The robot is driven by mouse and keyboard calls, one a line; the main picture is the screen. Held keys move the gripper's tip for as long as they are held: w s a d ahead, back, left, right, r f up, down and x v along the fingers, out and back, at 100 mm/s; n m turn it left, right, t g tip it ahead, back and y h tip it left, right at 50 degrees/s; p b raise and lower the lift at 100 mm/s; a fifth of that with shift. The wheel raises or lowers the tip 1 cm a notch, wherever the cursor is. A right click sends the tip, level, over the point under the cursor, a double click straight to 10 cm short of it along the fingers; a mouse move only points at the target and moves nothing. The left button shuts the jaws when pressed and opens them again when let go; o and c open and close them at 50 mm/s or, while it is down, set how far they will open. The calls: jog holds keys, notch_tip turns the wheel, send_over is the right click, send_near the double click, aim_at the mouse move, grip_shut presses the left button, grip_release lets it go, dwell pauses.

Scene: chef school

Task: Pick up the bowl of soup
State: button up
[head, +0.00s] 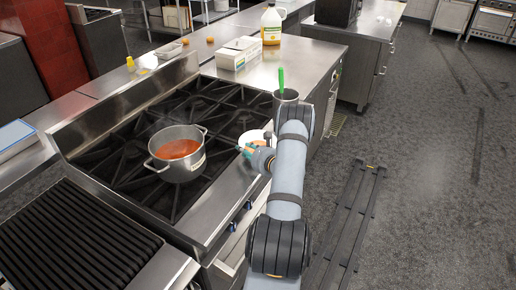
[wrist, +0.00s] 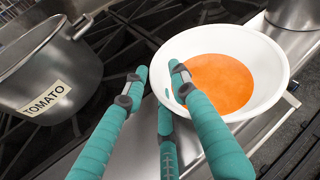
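The white bowl (head: 246,137) of orange soup stands at the right front of the stove in the head view, partly hidden by my arm. In the wrist view the bowl (wrist: 275,52) is upright at the upper right, with the orange soup (wrist: 222,80) inside. My gripper (wrist: 157,72) is open, with teal fingers at the bowl's left side. One finger overlaps the bowl's near-left edge in the picture and another is to the left of the rim. I cannot tell whether any finger touches it. The gripper (head: 247,152) is small in the head view.
A steel pot (head: 180,168) of red soup sits on the stove left of the bowl; its "TOMATO" label (wrist: 48,97) faces the wrist camera. A metal container (head: 285,97) with a green-handled utensil stands behind the bowl. A white box (head: 240,53) and jug (head: 271,24) are farther back.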

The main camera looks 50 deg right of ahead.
jog(key=shift+c, duration=1.3)
jog(key=c, duration=0.4)
jog(key=shift+d+r, duration=0.1)
jog(key=shift+d, duration=0.05)
grip_shut()
